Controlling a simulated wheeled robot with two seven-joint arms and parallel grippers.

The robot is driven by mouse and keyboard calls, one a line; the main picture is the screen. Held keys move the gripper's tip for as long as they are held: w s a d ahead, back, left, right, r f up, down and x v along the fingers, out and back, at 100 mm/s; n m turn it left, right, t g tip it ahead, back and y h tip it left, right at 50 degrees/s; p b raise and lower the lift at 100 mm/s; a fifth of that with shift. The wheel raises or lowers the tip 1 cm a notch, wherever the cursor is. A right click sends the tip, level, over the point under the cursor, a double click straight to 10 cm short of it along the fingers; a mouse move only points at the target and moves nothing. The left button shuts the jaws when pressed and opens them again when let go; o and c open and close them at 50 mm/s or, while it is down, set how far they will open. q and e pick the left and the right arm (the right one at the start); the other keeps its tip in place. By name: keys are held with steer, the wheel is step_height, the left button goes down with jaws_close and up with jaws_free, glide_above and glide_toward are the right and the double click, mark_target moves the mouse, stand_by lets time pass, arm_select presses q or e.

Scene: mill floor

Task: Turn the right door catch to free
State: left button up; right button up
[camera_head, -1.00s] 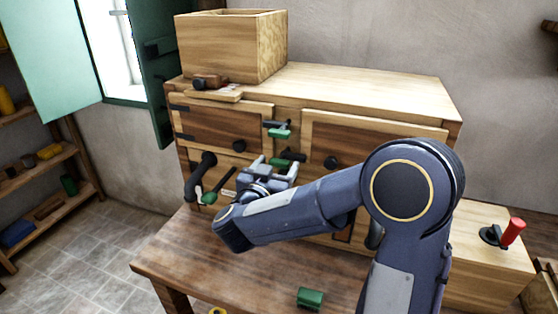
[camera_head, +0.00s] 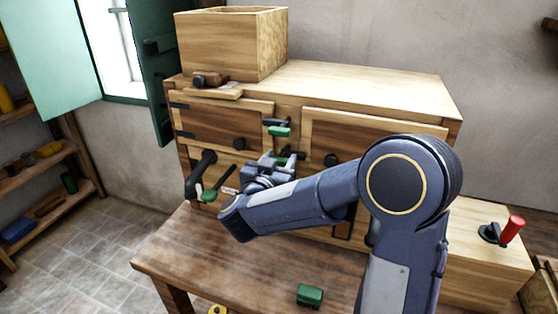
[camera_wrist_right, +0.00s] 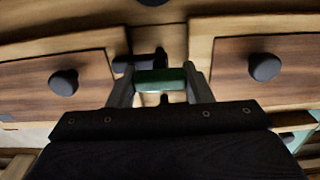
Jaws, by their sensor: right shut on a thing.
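The right door catch has a green handle, seen in the right wrist view (camera_wrist_right: 160,80), on the cabinet front between two brown doors. In the head view its handle is mostly hidden by my right gripper (camera_head: 284,163). My right gripper is shut on this handle, one finger on each side. A second catch (camera_head: 279,130) with a green end sits just above it. The right door (camera_head: 385,133) and the left door (camera_head: 215,128) look closed, each with a dark knob. My left gripper is not in view.
A black crank with a green handle (camera_head: 211,195) is left of my gripper. A wooden table (camera_head: 190,255) stands in front with a green block (camera_head: 310,295). An open wooden box (camera_head: 232,50) sits on the cabinet. A red-handled lever (camera_head: 513,229) is at the right.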

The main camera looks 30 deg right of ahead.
steer(key=m+b, duration=0.4)
steer(key=shift+s+f, duration=0.1)
steer(key=shift+f, duration=0.15)
steer(key=m+b, duration=0.4)
steer(key=shift+m, duration=0.4)
steer(key=m+b, duration=0.3)
steer(key=shift+d+m+b, duration=0.1)
steer(key=shift+m+b, duration=0.2)
steer(key=shift+b, duration=0.1)
steer(key=shift+m+b, duration=0.55)
steer(key=shift+m, duration=0.15)
steer(key=shift+r, duration=0.1)
steer(key=o, duration=1)
